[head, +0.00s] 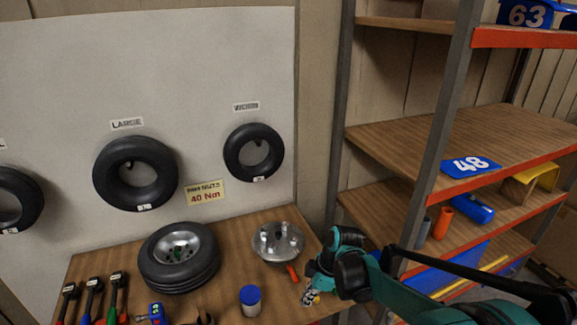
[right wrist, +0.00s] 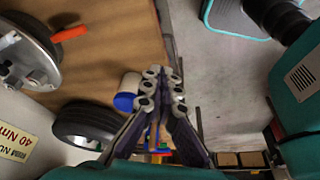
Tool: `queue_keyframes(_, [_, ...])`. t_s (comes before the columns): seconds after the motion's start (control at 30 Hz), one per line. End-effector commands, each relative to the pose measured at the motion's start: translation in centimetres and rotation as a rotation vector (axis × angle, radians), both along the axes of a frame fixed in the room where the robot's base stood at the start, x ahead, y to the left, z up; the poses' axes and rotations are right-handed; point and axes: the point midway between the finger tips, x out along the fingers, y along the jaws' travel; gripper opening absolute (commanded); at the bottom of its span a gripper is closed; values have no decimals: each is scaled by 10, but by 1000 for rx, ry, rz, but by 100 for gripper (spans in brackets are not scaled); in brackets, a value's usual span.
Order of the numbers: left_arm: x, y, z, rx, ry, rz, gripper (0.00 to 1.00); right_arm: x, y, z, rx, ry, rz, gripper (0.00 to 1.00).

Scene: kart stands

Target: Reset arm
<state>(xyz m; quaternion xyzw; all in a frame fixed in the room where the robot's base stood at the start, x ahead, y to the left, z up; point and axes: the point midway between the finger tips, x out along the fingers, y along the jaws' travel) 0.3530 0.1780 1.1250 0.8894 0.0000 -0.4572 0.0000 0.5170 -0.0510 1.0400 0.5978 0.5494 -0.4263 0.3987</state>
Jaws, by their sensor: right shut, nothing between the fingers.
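My right gripper (head: 311,296) is at the right front edge of the wooden workbench (head: 222,232), at the end of my teal arm coming in from the right. In the right wrist view its fingers (right wrist: 162,82) are closed together with nothing between them. A short orange-red stick (head: 293,273) lies close by, apart from the gripper. A silver wheel hub (head: 278,242) sits behind it on the bench. A white can with a blue lid (head: 250,299) stands to the gripper's left. My left gripper is not in view.
A mounted tyre (head: 179,257) lies on the bench, with several coloured-handled tools (head: 92,297) at the front left. Tyres hang on the white board (head: 220,60). A metal shelf unit (head: 455,135) with orange edges stands right, behind my arm. Bare wood surrounds the can.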

Motion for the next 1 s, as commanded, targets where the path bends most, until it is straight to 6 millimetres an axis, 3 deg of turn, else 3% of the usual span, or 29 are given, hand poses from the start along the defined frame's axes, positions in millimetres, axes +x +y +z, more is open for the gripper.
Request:
queue_keyframes(0.47, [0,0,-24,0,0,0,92,-38,-36,25,-28,-41,-394,0])
queue_keyframes(0.7, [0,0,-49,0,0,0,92,-89,-74,31,2,-107,-820,0])
queue_keyframes(1.0, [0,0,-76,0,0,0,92,-149,-116,11,151,-205,-1327,0])
